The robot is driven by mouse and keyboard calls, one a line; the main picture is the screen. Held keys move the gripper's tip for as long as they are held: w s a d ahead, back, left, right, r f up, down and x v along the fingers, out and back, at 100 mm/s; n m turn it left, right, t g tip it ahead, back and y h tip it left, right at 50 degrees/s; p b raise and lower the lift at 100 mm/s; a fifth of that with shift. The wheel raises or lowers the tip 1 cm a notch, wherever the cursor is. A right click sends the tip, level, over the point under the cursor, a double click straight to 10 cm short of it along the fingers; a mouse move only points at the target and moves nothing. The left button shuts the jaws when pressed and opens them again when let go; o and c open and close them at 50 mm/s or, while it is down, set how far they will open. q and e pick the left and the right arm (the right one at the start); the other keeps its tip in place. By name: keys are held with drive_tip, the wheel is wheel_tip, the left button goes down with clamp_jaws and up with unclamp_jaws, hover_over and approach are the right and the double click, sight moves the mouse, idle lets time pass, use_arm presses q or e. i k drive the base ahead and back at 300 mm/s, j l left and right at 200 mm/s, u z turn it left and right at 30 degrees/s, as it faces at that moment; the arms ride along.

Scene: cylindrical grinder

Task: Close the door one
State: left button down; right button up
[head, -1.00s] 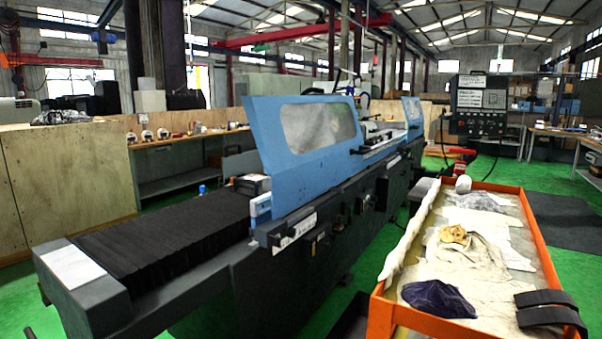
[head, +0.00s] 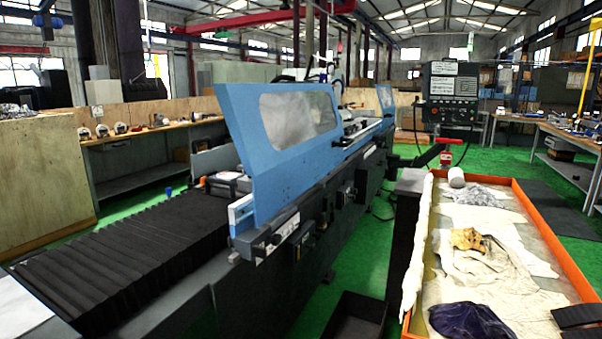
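The cylindrical grinder (head: 330,205) runs away from me through the middle of the head view. Its near blue sliding door (head: 245,150), with a clouded window (head: 297,125), stands at the left part of the machine. A second blue door panel (head: 386,98) stands farther back at the right end. Between the two panels is a gap where the grinder's inner parts (head: 355,128) show. I cannot tell which panel is door one. Neither of my grippers is in view.
An orange-rimmed tray (head: 560,238) with cloths stands at the right, close to the grinder. A control panel (head: 453,95) hangs behind it. A black pleated cover (head: 130,245) lies at the left. Green floor (head: 350,250) shows between grinder and tray. Workbenches (head: 150,135) line the back left.

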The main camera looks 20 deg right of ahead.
sight(295, 114)
drive_tip(key=i+z, duration=0.15)
drive_tip(key=z, duration=0.25)
drive_tip(key=i+j+z, duration=0.15)
drive_tip(key=z, duration=0.2)
drive_tip(key=i+j+z, duration=0.15)
drive_tip(key=z, duration=0.25)
